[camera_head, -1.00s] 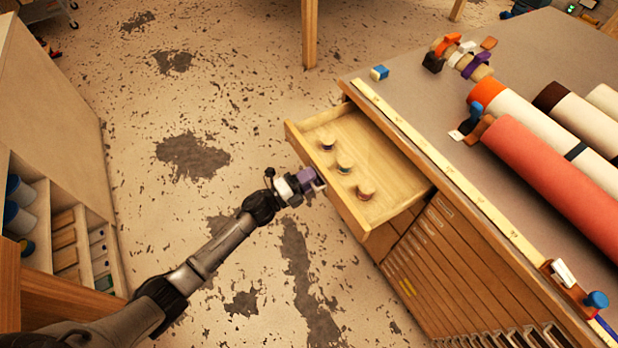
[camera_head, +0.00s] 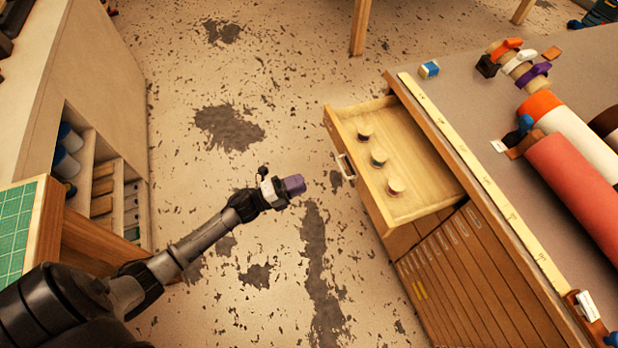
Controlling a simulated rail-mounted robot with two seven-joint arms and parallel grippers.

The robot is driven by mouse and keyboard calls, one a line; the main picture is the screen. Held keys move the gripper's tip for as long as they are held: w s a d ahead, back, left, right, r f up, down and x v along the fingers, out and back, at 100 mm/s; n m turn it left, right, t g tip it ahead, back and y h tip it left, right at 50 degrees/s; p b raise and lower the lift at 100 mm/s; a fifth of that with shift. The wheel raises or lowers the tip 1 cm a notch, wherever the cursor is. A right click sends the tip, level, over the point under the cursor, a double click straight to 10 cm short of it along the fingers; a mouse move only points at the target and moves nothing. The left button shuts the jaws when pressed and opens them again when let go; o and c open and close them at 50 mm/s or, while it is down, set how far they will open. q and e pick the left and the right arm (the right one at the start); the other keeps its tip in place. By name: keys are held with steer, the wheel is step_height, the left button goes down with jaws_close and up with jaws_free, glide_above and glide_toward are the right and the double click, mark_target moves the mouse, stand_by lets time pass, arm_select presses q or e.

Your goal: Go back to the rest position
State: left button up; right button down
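My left gripper (camera_head: 293,186), with purple fingers, hangs over the bare floor left of the open wooden drawer (camera_head: 420,202). It is apart from the drawer's silver handle (camera_head: 346,167), with a visible gap between them. The fingers look like one purple block from this angle, so I cannot tell whether they are open or shut. My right gripper is not in view. The drawer is pulled out of the cabinet (camera_head: 450,275) and holds three small round pieces: one at the back (camera_head: 364,132), one in the middle (camera_head: 378,157) and one in front (camera_head: 396,187).
A shelf unit (camera_head: 100,70) and a green mat (camera_head: 15,225) stand at left. Open floor lies between.

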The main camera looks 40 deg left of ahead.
arm_select(q)
steer(key=shift+s+a, duration=0.2)
steer(key=shift+s, duration=0.1)
stand_by(0.5)
